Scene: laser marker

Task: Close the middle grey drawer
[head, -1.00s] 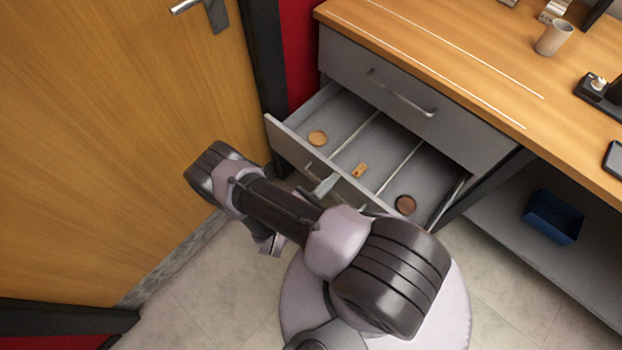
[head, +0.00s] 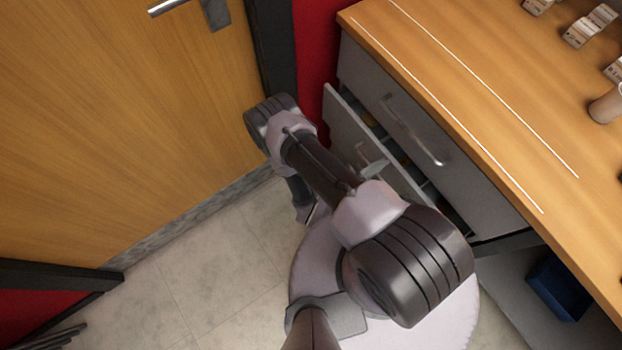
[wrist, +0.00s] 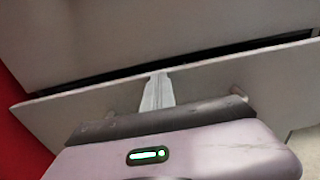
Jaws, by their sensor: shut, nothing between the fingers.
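The middle grey drawer (head: 345,113) sits under the top drawer of the desk cabinet. It is still out by a small amount, with a narrow opening along its upper edge. In the wrist view its front panel (wrist: 55,113) crosses the picture, with a dark gap behind it.
The closed top drawer (head: 370,80) with its bar handle is above. A wooden desktop (head: 470,60) carries a cup (head: 607,104) at right. A wooden door (head: 110,120) and red wall (head: 315,60) are at left. A blue bin (head: 558,288) stands on the lower shelf.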

